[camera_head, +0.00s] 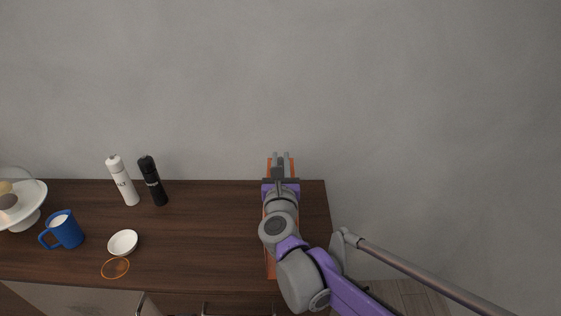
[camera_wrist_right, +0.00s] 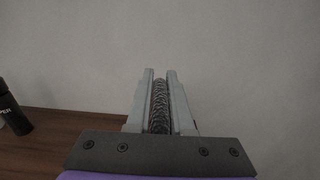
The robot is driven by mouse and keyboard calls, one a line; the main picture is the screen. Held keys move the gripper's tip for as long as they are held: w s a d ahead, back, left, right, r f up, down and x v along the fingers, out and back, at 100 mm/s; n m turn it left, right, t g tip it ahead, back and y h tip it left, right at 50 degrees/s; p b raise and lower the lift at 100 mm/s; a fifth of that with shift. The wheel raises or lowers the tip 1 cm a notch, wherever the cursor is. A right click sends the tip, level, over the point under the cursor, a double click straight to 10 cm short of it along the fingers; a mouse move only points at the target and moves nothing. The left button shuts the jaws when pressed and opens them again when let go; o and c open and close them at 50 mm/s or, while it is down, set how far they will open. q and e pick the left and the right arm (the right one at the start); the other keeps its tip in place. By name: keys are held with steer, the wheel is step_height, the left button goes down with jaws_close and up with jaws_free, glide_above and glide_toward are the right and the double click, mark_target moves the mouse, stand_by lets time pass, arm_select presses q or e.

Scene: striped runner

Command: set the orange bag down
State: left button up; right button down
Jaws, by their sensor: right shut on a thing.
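My right gripper (camera_head: 281,156) is over the right end of the dark wooden counter, pointing toward the wall. Its fingers, also in the right wrist view (camera_wrist_right: 160,75), are shut on a dark, braided strip (camera_wrist_right: 160,105), which looks like part of the orange bag. Orange parts of the bag (camera_head: 270,262) show around and below the gripper and wrist in the head view. My arm hides most of it, and I cannot tell whether its bottom touches the counter. My left gripper is not in view.
The counter (camera_head: 200,245) is clear just left of my right arm. Further left are a black bottle (camera_head: 152,182), a white bottle (camera_head: 122,182), a white bowl (camera_head: 123,242), an orange ring (camera_head: 115,268), a blue mug (camera_head: 66,231) and a white stand (camera_head: 25,208). A grey wall is behind.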

steer(key=shift+f, duration=0.15)
steer(key=c, duration=0.8)
jaws_free()
steer(key=shift+s+r, duration=0.2)
steer(key=s, duration=1.1)
steer(key=shift+s+b, duration=0.15)
steer(key=shift+b, duration=0.25)
steer(key=shift+s, duration=0.2)
